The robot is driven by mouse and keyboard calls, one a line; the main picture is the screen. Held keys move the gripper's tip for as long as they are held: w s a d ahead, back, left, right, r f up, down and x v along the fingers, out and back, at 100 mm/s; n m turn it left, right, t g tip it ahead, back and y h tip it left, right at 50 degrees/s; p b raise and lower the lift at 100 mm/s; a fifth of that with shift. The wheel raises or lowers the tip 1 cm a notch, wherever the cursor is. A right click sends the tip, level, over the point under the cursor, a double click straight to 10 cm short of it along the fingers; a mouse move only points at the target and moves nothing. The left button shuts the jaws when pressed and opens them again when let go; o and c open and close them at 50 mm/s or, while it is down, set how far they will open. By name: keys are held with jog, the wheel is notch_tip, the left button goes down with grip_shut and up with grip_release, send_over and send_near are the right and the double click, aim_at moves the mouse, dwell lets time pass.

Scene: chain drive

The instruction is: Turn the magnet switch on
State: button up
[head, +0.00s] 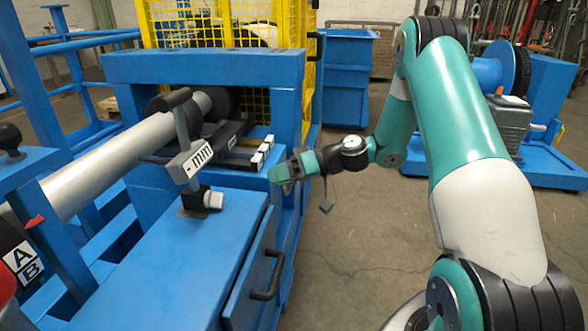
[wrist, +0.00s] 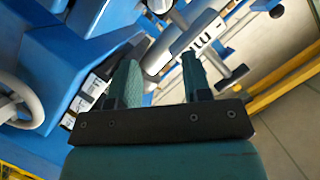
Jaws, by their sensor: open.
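A grey stand labelled "mm" (head: 196,158) rises from a small dark base on the blue machine's top in the head view. A light-grey knob (head: 213,200) sticks out from the right of that base; I take it for the magnet switch, but its setting is too small to read. My gripper (head: 278,176) is open and empty, right of the knob and apart from it, near the machine's right edge. In the wrist view, the labelled stand (wrist: 196,32) shows beyond the two spread fingers (wrist: 160,65).
Small white blocks (head: 262,149) sit on the machine top behind my gripper. A long grey shaft (head: 110,165) runs along the left. A drawer with a black handle (head: 268,275) faces right. A yellow mesh guard (head: 225,30) stands behind.

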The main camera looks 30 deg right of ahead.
jog(key=v, duration=0.3)
jog(key=shift+s+d+r, duration=0.1)
jog(key=shift+s+d, duration=0.05)
jog(key=shift+d, duration=0.15)
